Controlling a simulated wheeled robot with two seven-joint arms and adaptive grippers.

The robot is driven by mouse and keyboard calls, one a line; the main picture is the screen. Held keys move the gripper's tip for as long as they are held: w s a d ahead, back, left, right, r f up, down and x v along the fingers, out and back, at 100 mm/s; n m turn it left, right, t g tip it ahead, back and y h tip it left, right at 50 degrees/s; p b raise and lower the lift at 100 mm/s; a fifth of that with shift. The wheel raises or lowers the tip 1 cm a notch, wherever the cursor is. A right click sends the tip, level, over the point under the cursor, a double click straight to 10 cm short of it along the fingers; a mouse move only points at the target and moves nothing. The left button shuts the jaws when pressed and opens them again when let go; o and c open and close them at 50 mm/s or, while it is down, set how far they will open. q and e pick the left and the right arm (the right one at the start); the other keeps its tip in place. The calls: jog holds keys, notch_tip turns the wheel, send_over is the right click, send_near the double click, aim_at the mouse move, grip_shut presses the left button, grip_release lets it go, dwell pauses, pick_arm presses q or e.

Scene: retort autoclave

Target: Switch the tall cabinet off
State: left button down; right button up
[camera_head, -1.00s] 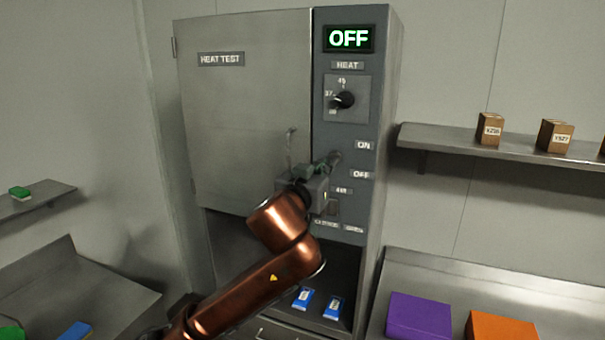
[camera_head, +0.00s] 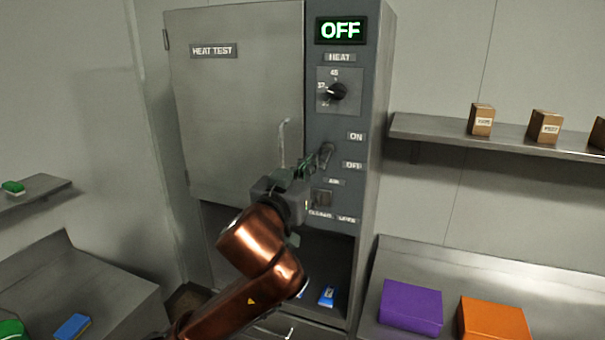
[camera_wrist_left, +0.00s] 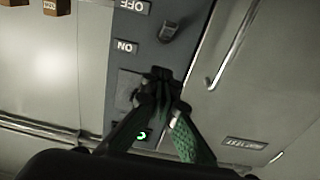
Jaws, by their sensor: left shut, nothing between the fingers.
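The tall cabinet (camera_head: 240,120) stands ahead with its door shut. Its display (camera_head: 340,31) reads OFF in green. The switch lever (camera_head: 326,153) is on the control panel, left of the ON and OFF labels; in the left wrist view the lever (camera_wrist_left: 171,27) shows near the OFF label. My left gripper (camera_head: 302,174) is in front of the cabinet, just left of and below the lever. In the left wrist view its fingertips (camera_wrist_left: 160,77) are together and empty, apart from the lever in the picture. My right gripper is not in view.
A heat dial (camera_head: 337,92) is higher on the panel, and a door handle (camera_head: 283,143) stands out beside my gripper. Blue packs (camera_head: 327,296) lie in the open bay below. A shelf (camera_head: 430,134) with brown boxes is at right, above purple (camera_head: 411,306) and orange boxes (camera_head: 494,318).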

pick_arm(q)
jog(key=v, duration=0.3)
jog(key=shift+s+a+f, duration=0.15)
jog(key=shift+s+f, duration=0.1)
jog(key=shift+s, duration=0.1)
